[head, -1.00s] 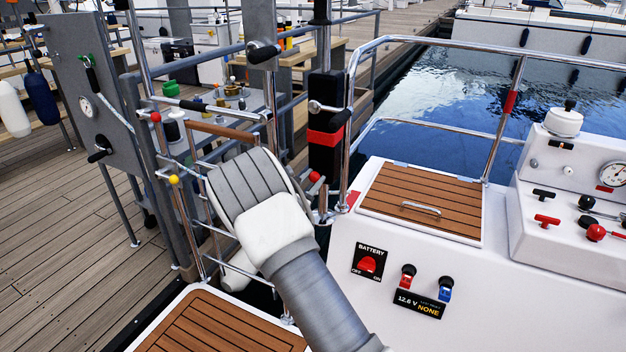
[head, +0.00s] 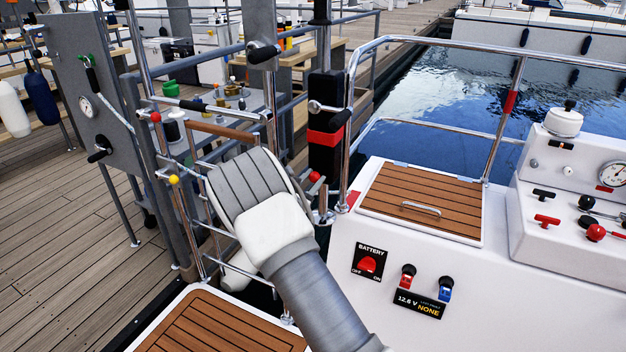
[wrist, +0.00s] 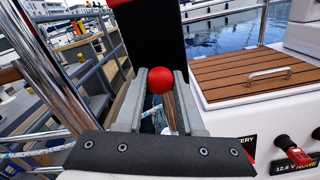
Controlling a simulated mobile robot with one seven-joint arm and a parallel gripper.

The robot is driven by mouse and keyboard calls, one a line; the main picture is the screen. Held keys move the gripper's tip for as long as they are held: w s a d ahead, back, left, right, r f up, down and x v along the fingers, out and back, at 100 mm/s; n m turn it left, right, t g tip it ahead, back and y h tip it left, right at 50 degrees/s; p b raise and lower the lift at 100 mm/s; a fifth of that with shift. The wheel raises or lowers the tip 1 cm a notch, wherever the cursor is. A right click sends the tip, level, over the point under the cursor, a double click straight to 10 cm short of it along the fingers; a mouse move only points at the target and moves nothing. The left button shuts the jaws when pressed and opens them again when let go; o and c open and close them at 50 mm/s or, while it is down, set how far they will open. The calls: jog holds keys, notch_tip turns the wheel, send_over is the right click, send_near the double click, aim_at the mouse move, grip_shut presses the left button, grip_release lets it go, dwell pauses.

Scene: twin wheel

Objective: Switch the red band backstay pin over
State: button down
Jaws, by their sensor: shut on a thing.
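The black backstay post (head: 325,160) with its red band (head: 324,138) stands at the centre of the head view. A red ball knob (head: 314,176) sits low by the post. In the wrist view the red ball (wrist: 161,80) lies between the fingers of my gripper (wrist: 158,88), with the black post (wrist: 155,38) close behind it. My gripper is shut on this red ball knob. The stem below the ball is mostly hidden, and my wrist covers much of the gripper in the head view.
Chrome rails (head: 352,110) stand right beside the post. A yellow ball knob (head: 174,180) and another red ball (head: 155,117) are on the railing at left. The white console (head: 470,270) with a teak hatch (head: 385,222) and battery switch (head: 368,264) is at right.

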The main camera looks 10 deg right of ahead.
jog(key=shift+v, duration=1.15)
jog(key=c, duration=0.5)
grip_release()
jog(key=p+v, duration=0.4)
jog(key=v, duration=1.3)
jog(key=shift+s+a, duration=0.2)
